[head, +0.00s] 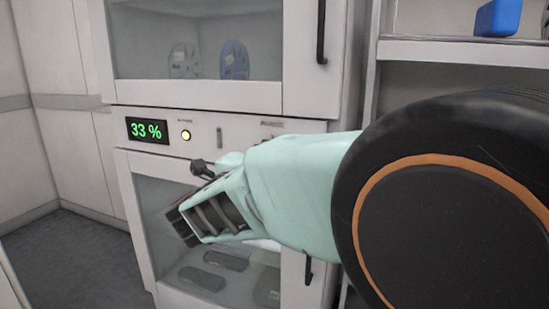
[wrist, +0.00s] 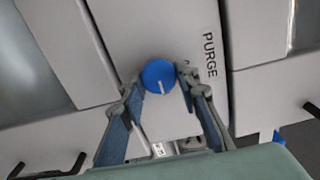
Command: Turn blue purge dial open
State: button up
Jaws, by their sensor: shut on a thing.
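The blue purge dial (wrist: 157,71) shows in the wrist view on a pale panel beside the printed word PURGE (wrist: 209,54). A short light mark on the dial points toward the bottom of that picture. My gripper (wrist: 158,79) has one finger on each side of the dial and is shut on it. In the head view my gripper (head: 203,169) is at the front panel of the cabinet, and the dial is hidden behind my gripper and arm.
A green 33 % display (head: 147,130) and a lit yellow lamp (head: 186,135) are on the control panel. Glazed compartments lie above and below, with dark door handles (head: 321,32) at the right. A blue box (head: 498,17) stands on a right shelf. Floor (head: 70,260) is clear at left.

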jog(key=o, duration=1.1)
jog(key=v, duration=1.2)
